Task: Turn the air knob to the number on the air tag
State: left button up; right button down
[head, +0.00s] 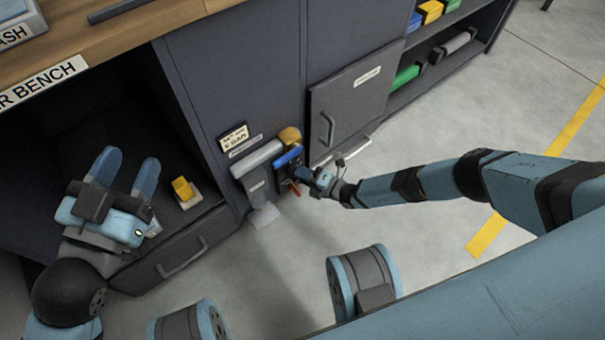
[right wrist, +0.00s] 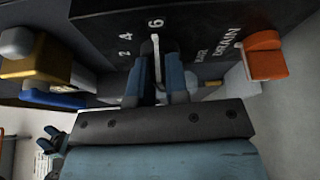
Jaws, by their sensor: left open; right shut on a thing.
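My right gripper (head: 300,176) is at the dark panel on the bench front. In the right wrist view my right gripper (right wrist: 160,82) is shut on the air knob, which its fingers mostly hide. The knob's pale pointer (right wrist: 157,58) shows between the fingers and points at or very near the 6. The printed 2, 4 and 6 show on the dial plate (right wrist: 196,22). The cream air tag (head: 234,138) is on the bench front, left of the panel; its number is too small to read surely. My left gripper (head: 127,168) is open and empty at the left.
An orange-red handle (right wrist: 264,56) stands right of the knob, by the drain label. A blue part (head: 289,155) and a tan-capped part (head: 289,136) are close by my right gripper. A yellow block (head: 183,188) is near my left gripper. The floor on the right is clear.

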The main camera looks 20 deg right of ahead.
jog(key=shift+m, duration=0.5)
jog(key=c, duration=1.1)
grip_release()
pick_arm(q)
jog(key=shift+s+d+f+n+g+p, duration=0.2)
jog(key=shift+s+d+n+g+p, duration=0.3)
jog(key=shift+n+p, duration=0.7)
pick_arm(e)
jog(key=shift+f+v, duration=0.2)
jog(key=shift+v, duration=3.25)
jog(key=shift+f+v, duration=0.15)
jog(key=shift+v, duration=3.3)
pick_arm(q)
jog(key=shift+a+y, duration=0.1)
jog(key=shift+y, duration=0.3)
